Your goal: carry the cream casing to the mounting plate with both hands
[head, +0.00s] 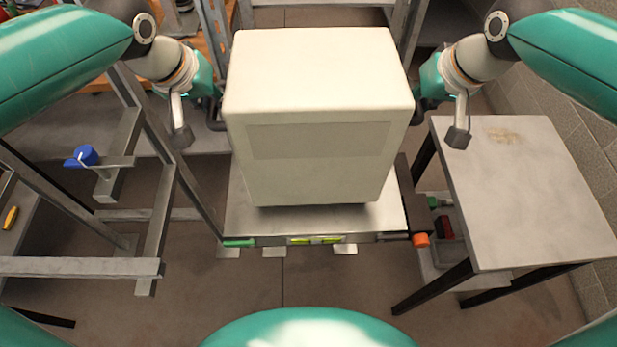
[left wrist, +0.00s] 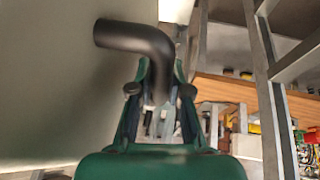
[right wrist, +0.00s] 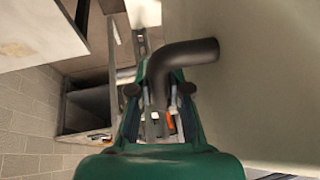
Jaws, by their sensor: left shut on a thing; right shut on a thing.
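The cream casing (head: 316,75), a large box, is upright in the middle of the head view. My left gripper (head: 214,110) is shut on a dark bent handle (left wrist: 135,38) on the casing's left side. My right gripper (head: 421,106) is shut on the matching dark handle (right wrist: 190,52) on the right side. Below the casing is a grey metal plate (head: 240,215) with yellow-green level vials on its front edge; I take it for the mounting plate. The casing hides most of it, and I cannot tell whether they touch.
A grey-topped table (head: 530,190) stands close on the right. A metal frame (head: 90,266) with a blue knob (head: 86,155) stands on the left. An orange knob (head: 421,240) is at the plate's front right corner. Open floor (head: 300,285) lies in front.

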